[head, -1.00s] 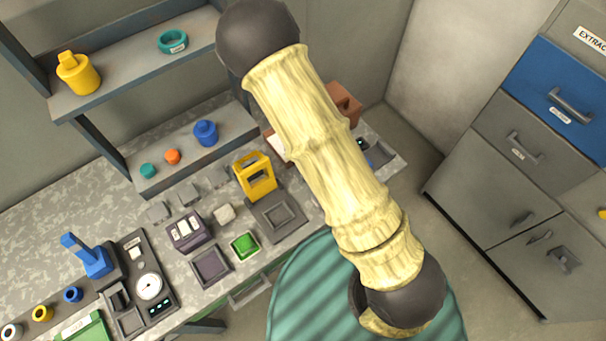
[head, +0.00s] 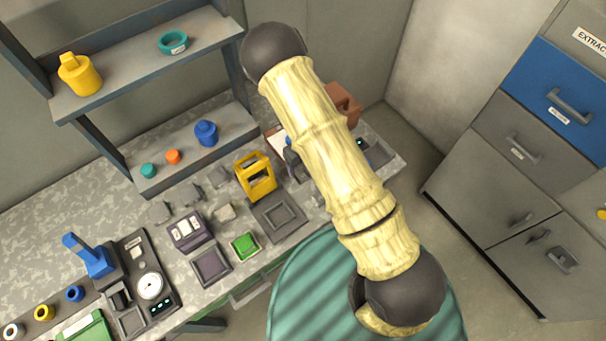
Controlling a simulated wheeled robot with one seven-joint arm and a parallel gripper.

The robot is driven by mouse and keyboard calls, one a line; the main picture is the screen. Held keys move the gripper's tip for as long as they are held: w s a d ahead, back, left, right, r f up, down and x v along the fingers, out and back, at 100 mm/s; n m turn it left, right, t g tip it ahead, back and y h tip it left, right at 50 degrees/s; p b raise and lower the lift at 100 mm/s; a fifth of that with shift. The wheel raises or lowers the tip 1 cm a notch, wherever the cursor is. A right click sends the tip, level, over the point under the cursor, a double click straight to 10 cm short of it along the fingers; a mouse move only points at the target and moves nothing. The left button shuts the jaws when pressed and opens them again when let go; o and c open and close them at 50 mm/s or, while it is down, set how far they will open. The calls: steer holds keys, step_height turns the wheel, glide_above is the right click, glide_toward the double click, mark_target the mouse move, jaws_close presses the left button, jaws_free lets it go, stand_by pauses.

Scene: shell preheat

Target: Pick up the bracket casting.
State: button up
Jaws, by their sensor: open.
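Several small grey parts lie on the speckled bench below the shelf. One grey part (head: 160,212) is at the left of a row, another (head: 193,194) is in the middle, and a third (head: 218,178) is at the right. I cannot tell for sure which is the bracket casting. My arm crosses the middle of the view, over the bench's right part. My gripper is not seen; the arm hides what is behind it.
A yellow frame (head: 256,176) stands behind a grey square tray (head: 278,217). A dark slotted block (head: 189,231), a green dish (head: 245,246) and a dark tray (head: 211,266) are nearby. The shelf (head: 190,145) overhangs the back. Grey cabinets (head: 490,210) stand right.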

mark_target(303, 175)
step_height(303, 175, down, 5)
steer(key=shift+r+p, duration=0.1)
steer(key=shift+p, duration=0.45)
steer(key=c, duration=1.1)
